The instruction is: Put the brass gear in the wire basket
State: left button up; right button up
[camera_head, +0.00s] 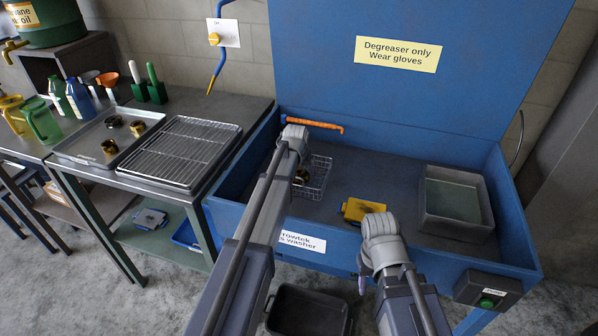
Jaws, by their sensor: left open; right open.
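The wire basket (322,172) stands in the left part of the blue washer's basin. My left arm reaches over the basin, and my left gripper (298,172), open, is at the basket's left side, mostly hidden behind my wrist. A small dark and brass-coloured part (303,177) shows inside the basket beside this gripper; I cannot tell whether they touch. A brass-coloured round part (138,128), perhaps a gear, lies on the metal tray on the left bench. My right gripper (363,284) is open and points down by the washer's front wall, apart from the basket.
The metal tray (83,150) also holds dark round parts (110,146). A wire rack (178,150) lies beside it. In the basin are a yellow-topped block (362,208) and a grey tub (428,214). An orange-handled brush (315,124) is at the back. A dark bin (308,310) stands below.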

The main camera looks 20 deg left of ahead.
pick_arm(q)
jog(key=p+v, duration=1)
jog(key=v, duration=0.1)
jog(key=shift+s+r, duration=0.2)
jog(key=shift+r, duration=0.1)
